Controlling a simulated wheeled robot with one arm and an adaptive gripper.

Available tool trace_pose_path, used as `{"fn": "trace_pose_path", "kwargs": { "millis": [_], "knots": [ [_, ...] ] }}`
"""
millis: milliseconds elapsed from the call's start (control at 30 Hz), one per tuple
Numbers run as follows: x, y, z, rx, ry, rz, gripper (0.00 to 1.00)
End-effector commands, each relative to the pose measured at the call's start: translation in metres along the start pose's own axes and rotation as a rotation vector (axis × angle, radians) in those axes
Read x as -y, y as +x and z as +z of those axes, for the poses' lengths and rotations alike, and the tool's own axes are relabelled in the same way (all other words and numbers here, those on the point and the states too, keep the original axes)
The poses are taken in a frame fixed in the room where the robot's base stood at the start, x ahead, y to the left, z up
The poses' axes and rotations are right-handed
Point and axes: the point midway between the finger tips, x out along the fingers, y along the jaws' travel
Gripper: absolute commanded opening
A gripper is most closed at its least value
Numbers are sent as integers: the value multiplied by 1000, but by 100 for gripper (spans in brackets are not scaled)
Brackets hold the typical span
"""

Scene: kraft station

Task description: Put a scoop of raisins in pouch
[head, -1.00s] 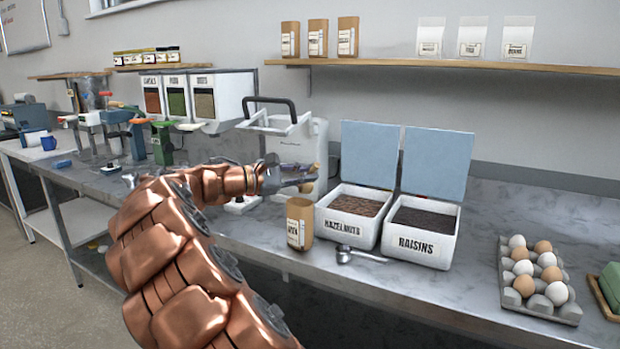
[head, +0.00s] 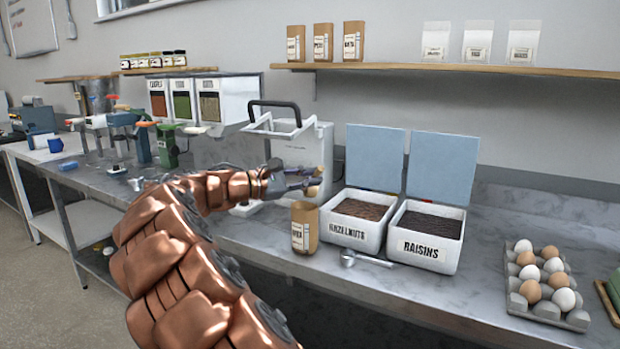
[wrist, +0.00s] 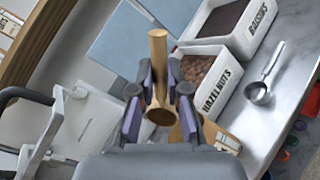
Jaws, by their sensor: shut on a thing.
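My gripper (head: 308,183) is in front of the white machine, above and left of the hazelnuts bin. In the wrist view its fingers (wrist: 159,100) are shut on a light wooden tool (wrist: 158,60) with a straight handle and a round end; its exact kind is unclear. The open white raisins bin (head: 425,250) stands right of the hazelnuts bin, full of dark raisins (head: 432,222). A brown kraft pouch (head: 305,228) stands upright on the counter, left of the hazelnuts bin; its inside is not clear. A metal scoop (head: 365,259) lies in front of the bins.
The hazelnuts bin (head: 352,232) stands between pouch and raisins. An egg carton (head: 545,315) is at right. The white machine (head: 300,150) stands behind my gripper. A shelf (head: 450,68) with bags is above. The counter between raisins and eggs is clear.

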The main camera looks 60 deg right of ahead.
Motion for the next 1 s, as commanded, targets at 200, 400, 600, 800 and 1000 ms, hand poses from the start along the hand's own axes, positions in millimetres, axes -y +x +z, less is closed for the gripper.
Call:
{"fn": "trace_pose_path", "kwargs": {
  "millis": [200, 400, 600, 800, 1000],
  "knots": [
    [-10, 0, 10, 0, 0, 0, 0],
    [-22, -1, 21, 0, 1, 0, 0],
    [-33, -1, 32, 0, 1, 0, 0],
    [-36, -1, 35, 0, 0, 0, 0],
    [-36, -2, 35, -1, 0, 1, 0]
  ]
}}
